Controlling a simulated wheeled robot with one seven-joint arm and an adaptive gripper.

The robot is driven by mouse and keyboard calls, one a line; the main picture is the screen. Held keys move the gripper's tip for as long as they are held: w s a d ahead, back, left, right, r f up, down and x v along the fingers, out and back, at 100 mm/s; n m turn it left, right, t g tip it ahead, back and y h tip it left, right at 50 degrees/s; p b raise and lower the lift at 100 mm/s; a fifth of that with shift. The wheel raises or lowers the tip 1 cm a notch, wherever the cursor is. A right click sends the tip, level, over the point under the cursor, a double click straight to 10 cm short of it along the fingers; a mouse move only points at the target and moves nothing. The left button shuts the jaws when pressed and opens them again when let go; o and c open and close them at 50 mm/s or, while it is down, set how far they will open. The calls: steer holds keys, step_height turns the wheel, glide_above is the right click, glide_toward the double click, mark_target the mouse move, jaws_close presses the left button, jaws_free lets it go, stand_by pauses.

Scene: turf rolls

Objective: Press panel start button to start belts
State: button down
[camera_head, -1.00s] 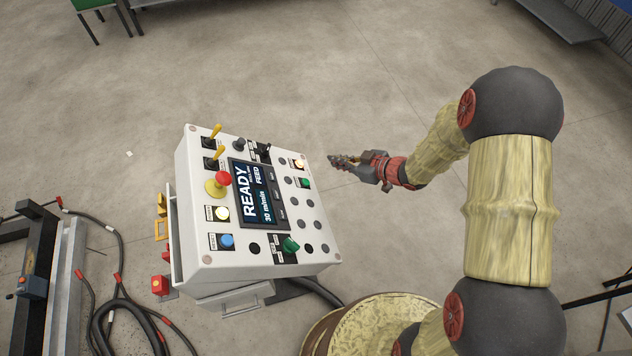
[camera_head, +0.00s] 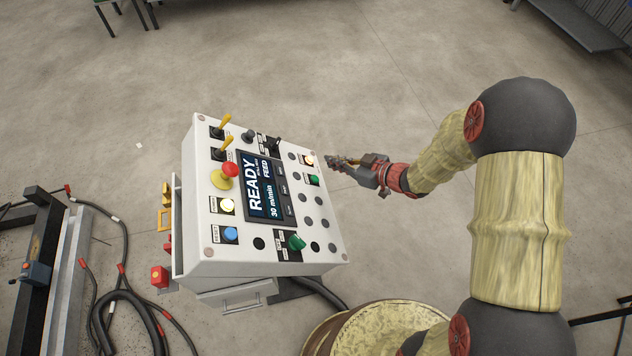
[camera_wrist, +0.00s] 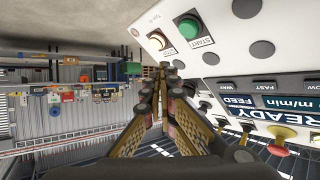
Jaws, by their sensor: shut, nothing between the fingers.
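The white control panel (camera_head: 232,262) stands left of my arm in the head view, its screen (camera_head: 265,188) reading READY, FEED and 30 m/min. The green start button (camera_head: 314,180) is near the panel's right edge. In the wrist view the green button (camera_wrist: 188,27) sits on a plate labelled START. My gripper (camera_head: 332,160) is shut and empty, just beyond the panel's upper right edge. In the wrist view its fingertips (camera_wrist: 168,75) are below and left of the button, with a visible gap; I cannot tell the exact distance.
A lit white button (camera_wrist: 161,41) is beside the start button. The panel also carries a red mushroom button (camera_head: 230,170), a blue button (camera_head: 231,234) and a green knob (camera_head: 296,242). Black cables (camera_head: 125,310) lie on the floor at left. Floor beyond the panel is clear.

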steer(key=shift+s+a+f+b, duration=0.2)
steer(key=shift+a+f+b, duration=0.55)
steer(key=shift+f, duration=0.25)
steer(key=shift+s+a+f+b, duration=0.2)
steer(key=shift+a+f+b, duration=0.45)
steer(key=shift+a+f, duration=0.25)
steer(key=shift+f, duration=0.2)
steer(key=shift+s+a+f, duration=0.1)
steer(key=shift+a+f, duration=0.05)
steer(key=shift+s+a+f, duration=0.1)
steer(key=shift+a+f, duration=0.2)
steer(key=shift+f, duration=0.05)
stand_by(0.9)
stand_by(0.3)
steer(key=shift+d+r+p, duration=0.55)
steer(key=shift+r+p, duration=0.05)
steer(key=shift+r, duration=0.05)
steer(key=shift+w+r, duration=0.1)
steer(key=shift+w, duration=0.1)
steer(key=d+r+p, duration=0.1)
steer(key=r+p, duration=0.1)
steer(key=d+r+p, duration=0.1)
steer(key=d+p, duration=0.1)
steer(key=shift+w+r, duration=0.35)
steer(key=shift+w, duration=0.05)
